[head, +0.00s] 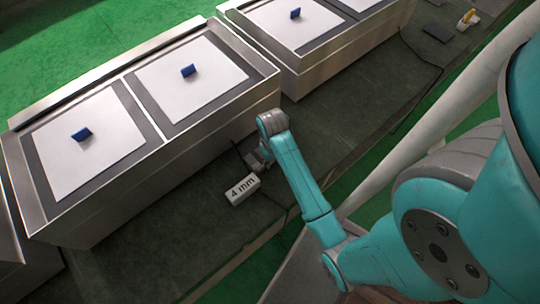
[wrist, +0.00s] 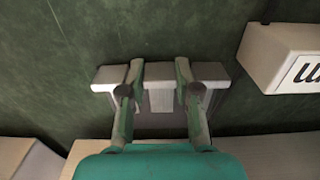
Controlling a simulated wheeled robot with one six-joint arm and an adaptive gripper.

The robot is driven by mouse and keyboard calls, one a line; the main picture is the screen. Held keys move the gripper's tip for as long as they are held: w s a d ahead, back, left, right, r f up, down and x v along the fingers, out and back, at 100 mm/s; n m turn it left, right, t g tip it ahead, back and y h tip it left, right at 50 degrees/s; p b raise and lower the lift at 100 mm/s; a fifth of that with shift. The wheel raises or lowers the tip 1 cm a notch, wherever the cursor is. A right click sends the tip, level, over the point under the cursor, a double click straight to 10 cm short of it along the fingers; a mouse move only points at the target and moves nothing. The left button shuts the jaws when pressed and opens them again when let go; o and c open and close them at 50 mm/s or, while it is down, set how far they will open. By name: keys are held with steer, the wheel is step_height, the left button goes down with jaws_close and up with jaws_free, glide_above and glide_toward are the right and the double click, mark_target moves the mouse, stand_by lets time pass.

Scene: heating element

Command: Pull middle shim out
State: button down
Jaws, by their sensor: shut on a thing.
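In the wrist view a row of pale grey shims lies across the centre. The middle shim (wrist: 159,84) is between the two fingers of my gripper (wrist: 158,70), which is shut on it. A left shim part (wrist: 106,76) and a right shim part (wrist: 212,72) show outside the fingers. The lower ends of the shims are partly hidden by the fingers and the green gripper body. In the head view my gripper (head: 258,160) is low over the dark bench, mostly hidden by my arm, and the shims cannot be made out.
A white block marked "4 mm" (head: 243,190) lies close by; it also shows in the wrist view (wrist: 283,57). Metal boxes with white panels (head: 90,140) and blue handles stand behind. A dark cable (head: 425,85) runs along the bench (head: 350,115).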

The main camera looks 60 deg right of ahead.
steer(key=c, duration=0.8)
jaws_free()
steer(key=shift+s, duration=0.2)
